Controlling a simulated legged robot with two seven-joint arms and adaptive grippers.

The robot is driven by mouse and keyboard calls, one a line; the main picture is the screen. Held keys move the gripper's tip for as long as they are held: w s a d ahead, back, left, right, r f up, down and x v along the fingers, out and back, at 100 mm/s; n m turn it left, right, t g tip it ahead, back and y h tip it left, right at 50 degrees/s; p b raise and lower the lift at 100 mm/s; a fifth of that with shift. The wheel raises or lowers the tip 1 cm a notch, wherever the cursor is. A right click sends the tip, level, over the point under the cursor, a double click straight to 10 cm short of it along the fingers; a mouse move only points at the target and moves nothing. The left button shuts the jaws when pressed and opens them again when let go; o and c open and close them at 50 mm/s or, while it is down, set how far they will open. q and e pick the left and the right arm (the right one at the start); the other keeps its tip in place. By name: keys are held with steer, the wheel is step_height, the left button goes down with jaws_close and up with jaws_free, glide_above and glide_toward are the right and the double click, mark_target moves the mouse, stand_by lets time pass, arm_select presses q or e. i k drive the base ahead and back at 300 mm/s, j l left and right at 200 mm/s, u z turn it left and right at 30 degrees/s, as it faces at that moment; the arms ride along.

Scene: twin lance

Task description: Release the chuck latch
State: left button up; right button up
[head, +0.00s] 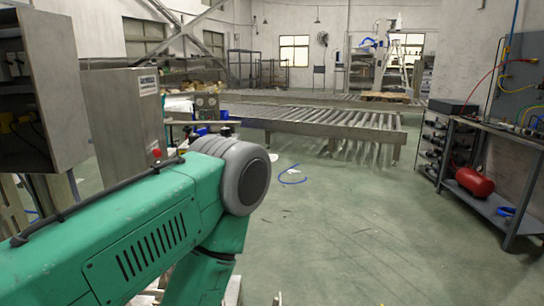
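I see no chuck and no chuck latch that I can make out in the head view. Neither my left nor my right gripper is in view. A large green arm link with a grey round joint fills the lower left and hides the floor behind it. I cannot tell whether this arm is mine. A grey metal cabinet (125,115) with a red button (156,153) stands behind it at the left.
An open cabinet (62,70) stands at the far left. A roller conveyor (330,123) crosses the middle distance. A workbench (500,135) with a red tank (474,182) on its lower shelf stands at the right. The green floor (370,230) between is mostly clear, with a blue loop (292,180).

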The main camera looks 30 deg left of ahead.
mark_target(158, 152)
steer(key=u, duration=1.6)
